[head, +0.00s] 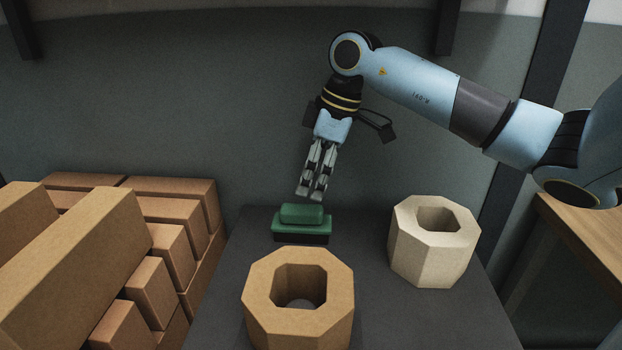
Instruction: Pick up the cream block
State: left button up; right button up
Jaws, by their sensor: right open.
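The cream block (434,262) is a pale octagonal block with a square hole through its top. It stands upright on the right part of the dark grey table (405,320). My right gripper (309,194) is open and points down, to the left of the cream block and apart from it. Its fingertips are just above a green object with a dark base (301,229); I cannot tell whether they touch it. I see nothing between the fingers. My left gripper is not in view.
A tan octagonal block (298,325) with a hole stands at the front of the table. A stack of brown bricks (150,225) fills the left side. A wooden surface (585,235) lies at the right edge. Bare table lies between the two octagonal blocks.

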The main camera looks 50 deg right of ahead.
aim_at(432, 242)
jog(key=k+j, duration=0.35)
jog(key=j, duration=0.15)
jog(key=k+j, duration=0.75)
jog(key=j, duration=0.25)
